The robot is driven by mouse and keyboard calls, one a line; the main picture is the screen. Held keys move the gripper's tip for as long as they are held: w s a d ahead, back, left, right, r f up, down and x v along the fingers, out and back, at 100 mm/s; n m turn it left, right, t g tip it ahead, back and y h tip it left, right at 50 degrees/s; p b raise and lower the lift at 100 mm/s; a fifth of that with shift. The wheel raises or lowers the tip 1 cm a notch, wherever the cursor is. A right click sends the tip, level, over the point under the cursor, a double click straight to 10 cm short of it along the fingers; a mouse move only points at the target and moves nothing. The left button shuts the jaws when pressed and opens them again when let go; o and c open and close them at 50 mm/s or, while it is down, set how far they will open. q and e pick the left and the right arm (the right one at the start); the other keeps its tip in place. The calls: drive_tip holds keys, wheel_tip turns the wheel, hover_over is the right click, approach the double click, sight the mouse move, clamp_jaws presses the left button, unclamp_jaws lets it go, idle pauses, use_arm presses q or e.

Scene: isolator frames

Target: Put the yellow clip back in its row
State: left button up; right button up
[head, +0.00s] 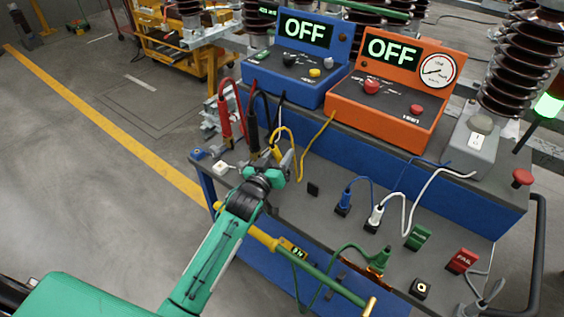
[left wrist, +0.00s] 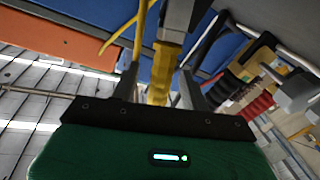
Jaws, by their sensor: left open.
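The yellow clip (head: 277,153) is upright at the left end of the bench, beside the black clip (head: 253,138) and red clip (head: 224,118). A yellow cable loops from it. My left gripper (head: 285,172) is at the yellow clip, partly covering it. In the left wrist view the clip's yellow body (left wrist: 162,75) lies between my two open fingers, with its grey jaw above; contact cannot be told. On the bench, a small black square holder (head: 313,188) stands empty, in line with the blue clip (head: 344,198) and white clip (head: 376,215). My right gripper is not in view.
A blue box (head: 300,75) and an orange box (head: 385,105), both reading OFF, stand on the raised shelf. A yellow-green rod (head: 315,268) lies along the front edge. A green clip (head: 380,258), green block (head: 418,237) and red FAIL block (head: 462,261) are at the right.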

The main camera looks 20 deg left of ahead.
use_arm(q)
clamp_jaws()
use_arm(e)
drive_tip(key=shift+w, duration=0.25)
use_arm(q)
drive_tip(key=shift+r, duration=0.1)
wheel_tip(320, 180, up, 20)
idle(0.4)
